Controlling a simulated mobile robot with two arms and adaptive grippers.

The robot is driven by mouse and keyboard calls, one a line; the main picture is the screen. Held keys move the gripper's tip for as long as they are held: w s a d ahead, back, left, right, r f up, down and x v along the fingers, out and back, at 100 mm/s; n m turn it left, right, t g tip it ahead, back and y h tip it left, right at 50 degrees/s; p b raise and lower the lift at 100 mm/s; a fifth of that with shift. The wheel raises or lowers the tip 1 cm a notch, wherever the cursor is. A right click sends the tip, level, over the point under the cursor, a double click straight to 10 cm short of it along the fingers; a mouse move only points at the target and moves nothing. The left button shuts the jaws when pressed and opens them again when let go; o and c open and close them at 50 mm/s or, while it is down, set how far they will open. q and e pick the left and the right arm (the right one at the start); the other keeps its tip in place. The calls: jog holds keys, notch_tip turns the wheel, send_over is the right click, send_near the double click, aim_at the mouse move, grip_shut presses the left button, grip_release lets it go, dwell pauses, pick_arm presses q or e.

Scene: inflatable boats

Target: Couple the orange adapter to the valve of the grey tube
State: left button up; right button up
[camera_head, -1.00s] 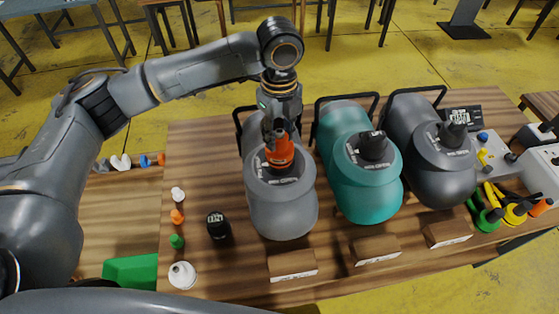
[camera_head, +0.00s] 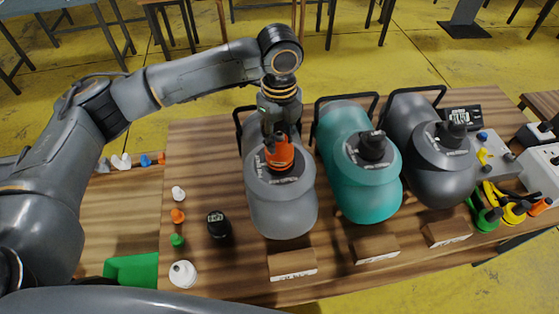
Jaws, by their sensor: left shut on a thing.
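My left gripper (camera_head: 275,128) points down and is shut on the orange adapter (camera_head: 279,154). The adapter is upright at the top of the light grey tube (camera_head: 283,212), the leftmost of three tubes. The tube's valve is hidden behind or under the adapter, so I cannot tell whether the adapter is seated on it or just above it. My right gripper is not in view.
A teal tube (camera_head: 365,195) and a dark grey tube (camera_head: 440,178), both with black valves, stand to the right. A black cap-like part (camera_head: 218,226) and several small nozzles, including a white one (camera_head: 183,274), lie left. Wooden blocks (camera_head: 293,264) stand in front.

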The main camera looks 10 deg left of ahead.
pick_arm(q)
jog(key=shift+f, duration=0.7)
dwell(0.4)
jog(key=shift+r+m+p, duration=0.2)
jog(key=shift+m+p, duration=0.3)
jog(key=shift+m, duration=0.4)
jog(key=shift+m+p, duration=0.35)
jog(key=shift+m, duration=0.55)
jog(key=shift+f+m, duration=0.2)
jog(key=shift+m, duration=0.1)
jog(key=shift+r+m+p, duration=0.15)
jog(key=shift+m+p, duration=0.3)
jog(key=shift+m, duration=0.25)
jog(key=shift+m+p, duration=0.3)
jog(key=shift+m, duration=1)
